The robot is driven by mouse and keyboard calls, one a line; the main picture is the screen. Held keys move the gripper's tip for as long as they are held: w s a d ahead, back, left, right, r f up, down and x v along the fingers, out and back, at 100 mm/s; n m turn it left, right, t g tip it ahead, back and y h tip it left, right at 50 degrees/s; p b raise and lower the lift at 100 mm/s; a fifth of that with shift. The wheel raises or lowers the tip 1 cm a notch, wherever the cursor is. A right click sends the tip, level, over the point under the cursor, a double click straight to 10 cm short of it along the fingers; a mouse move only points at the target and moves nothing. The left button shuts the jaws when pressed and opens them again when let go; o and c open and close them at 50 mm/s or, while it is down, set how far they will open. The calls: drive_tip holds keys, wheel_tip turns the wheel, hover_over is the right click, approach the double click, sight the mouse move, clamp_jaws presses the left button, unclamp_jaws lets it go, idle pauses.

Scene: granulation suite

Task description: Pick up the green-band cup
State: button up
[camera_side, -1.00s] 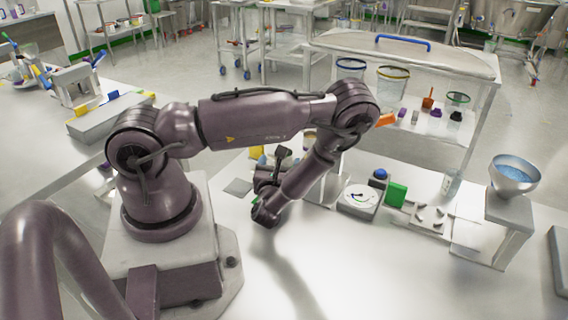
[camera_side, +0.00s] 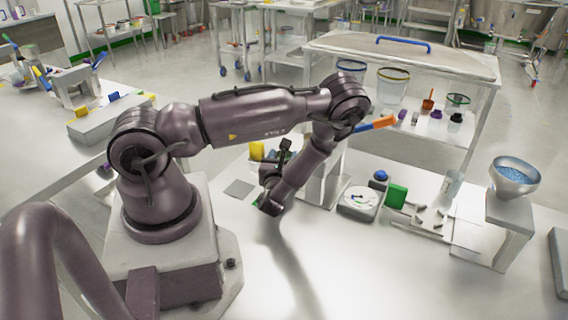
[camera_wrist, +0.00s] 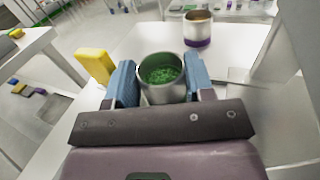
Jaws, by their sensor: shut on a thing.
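In the wrist view, a metal cup (camera_wrist: 162,84) with green granules inside stands between the two blue fingers of my gripper (camera_wrist: 164,86). The fingers are shut on its sides. The cup's mouth faces up; its lower part and any band there are hidden by the gripper body. In the side view my gripper (camera_side: 268,205) is over the left part of the white bench, and my wrist hides the cup. I cannot tell the cup's height over the bench.
A purple-band cup (camera_wrist: 198,30) stands beyond the held cup. A yellow block-like thing (camera_wrist: 95,65) is left of the fingers. In the side view a round scale (camera_side: 359,202), a green box (camera_side: 396,195) and a funnel on a stand (camera_side: 514,175) are to the right. The front bench is clear.

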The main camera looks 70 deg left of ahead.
drive_tip(key=shift+r, duration=0.15)
wheel_tip(320, 180, up, 17)
drive_tip(key=s+d+f+n+g, duration=0.1)
drive_tip(key=s+f+n+g, duration=0.2)
drive_tip(key=s+f+g, duration=0.1)
drive_tip(key=s+d+f+n+g, duration=0.1)
drive_tip(key=s+f+n+g, duration=0.2)
drive_tip(key=s+f+g, duration=0.1)
drive_tip(key=s+d+f+n+g, duration=0.1)
drive_tip(key=s+f+n+g, duration=0.2)
drive_tip(key=f+g, duration=0.3)
drive_tip(key=shift+s+d+f+g, duration=0.1)
drive_tip(key=shift+s+f+g, duration=0.1)
drive_tip(key=shift+s+g, duration=0.15)
drive_tip(key=shift+n, duration=0.3)
drive_tip(key=shift+f, duration=2.15)
drive_tip(key=shift+f, duration=0.15)
